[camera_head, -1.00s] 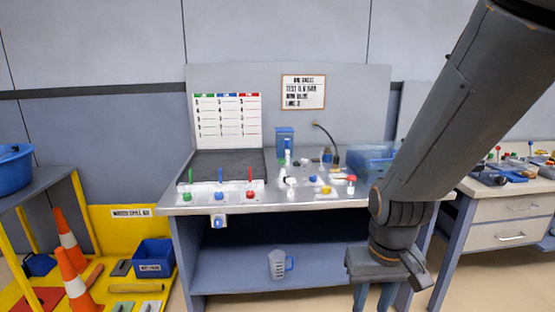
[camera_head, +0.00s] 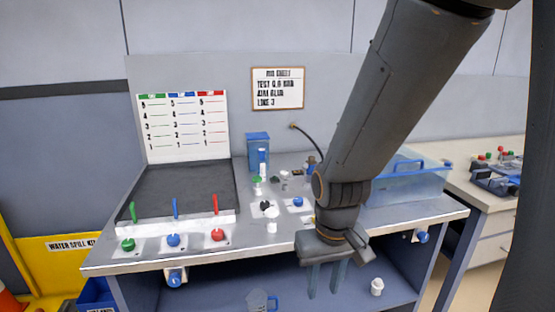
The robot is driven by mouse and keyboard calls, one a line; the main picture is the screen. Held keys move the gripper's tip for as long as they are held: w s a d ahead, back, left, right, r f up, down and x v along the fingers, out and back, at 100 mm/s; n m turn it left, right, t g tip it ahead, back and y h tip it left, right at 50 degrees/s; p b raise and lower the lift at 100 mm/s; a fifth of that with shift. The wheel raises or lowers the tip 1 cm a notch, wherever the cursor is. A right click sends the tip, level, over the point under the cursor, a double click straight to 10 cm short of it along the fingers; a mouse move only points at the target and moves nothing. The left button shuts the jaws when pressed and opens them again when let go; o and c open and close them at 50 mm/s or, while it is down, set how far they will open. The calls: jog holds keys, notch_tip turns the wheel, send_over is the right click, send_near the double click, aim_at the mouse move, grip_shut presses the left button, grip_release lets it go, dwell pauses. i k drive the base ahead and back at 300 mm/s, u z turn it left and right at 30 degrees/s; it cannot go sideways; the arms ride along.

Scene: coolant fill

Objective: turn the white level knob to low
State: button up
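On the bench top are several small controls on white plates. A white knob-like piece (camera_head: 271,213) with a black part beside it sits near the middle of the bench; I cannot read its setting or any level label. A short white cylinder (camera_head: 272,227) stands just in front of it. My gripper (camera_head: 326,280) points down in front of the bench's front edge, to the right of these pieces. Its two fingers are apart with nothing visible between them. My arm and gripper hide part of the bench to the right of the white piece.
Green (camera_head: 128,245), blue (camera_head: 173,240) and red (camera_head: 218,235) knobs line the bench's front left. A blue knob (camera_head: 298,202) sits right of the white piece. A clear blue tank (camera_head: 410,182) stands at right. A jug (camera_head: 258,301) is on the lower shelf.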

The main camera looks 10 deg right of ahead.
aim_at(283, 175)
jog(key=i, duration=0.65)
jog(key=u, duration=1.45)
jog(key=i, duration=0.25)
jog(key=z, duration=1.6)
jog(key=i, duration=0.7)
jog(key=z, duration=0.2)
